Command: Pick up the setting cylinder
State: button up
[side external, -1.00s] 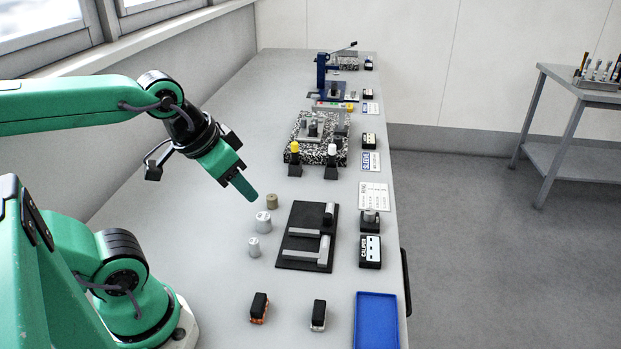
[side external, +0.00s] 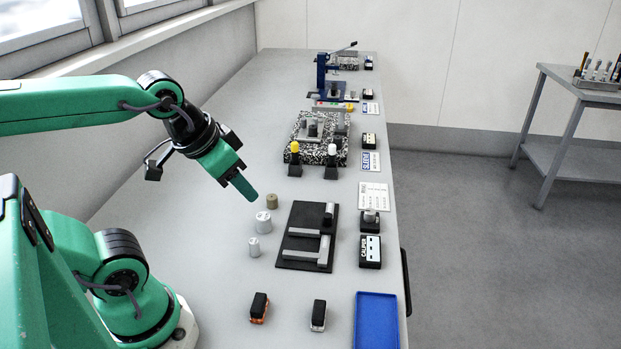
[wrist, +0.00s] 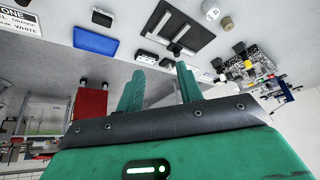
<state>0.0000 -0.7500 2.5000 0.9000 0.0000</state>
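Three short upright cylinders stand on the bench left of a black plate in the side view: a brass one (side external: 272,201), a wide silver one (side external: 264,222) and a smaller silver one (side external: 253,246). Another grey cylinder (side external: 370,216) sits on a black block at the bench's right side. No readable label shows which is the setting cylinder. My gripper (side external: 246,190) hangs above the bench, up and left of the brass cylinder in the picture. In the wrist view my gripper (wrist: 160,80) has its two green fingers apart, with nothing held between them.
The black plate (side external: 284,258) holds grey metal bars. Two small dark blocks, one orange-edged (side external: 259,308) and one white-edged (side external: 318,315), stand in front, beside a blue tray (side external: 376,325). A speckled slab (side external: 301,153) with yellow- and white-topped posts lies farther back. Bare bench surrounds the cylinders.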

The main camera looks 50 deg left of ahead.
jog(key=shift+o, duration=0.2)
jog(key=o, duration=0.5)
jog(key=shift+w, duration=0.1)
jog(key=m+g, duration=0.3)
jog(key=g, duration=0.2)
send_over(263, 217)
jog(key=f, duration=1.5)
jog(key=shift+d+f, duration=0.1)
jog(key=shift+d, duration=0.1)
jog(key=shift+a+f+m+g, duration=0.25)
jog(key=shift+f+m+g, duration=0.05)
jog(key=shift+f, duration=0.05)
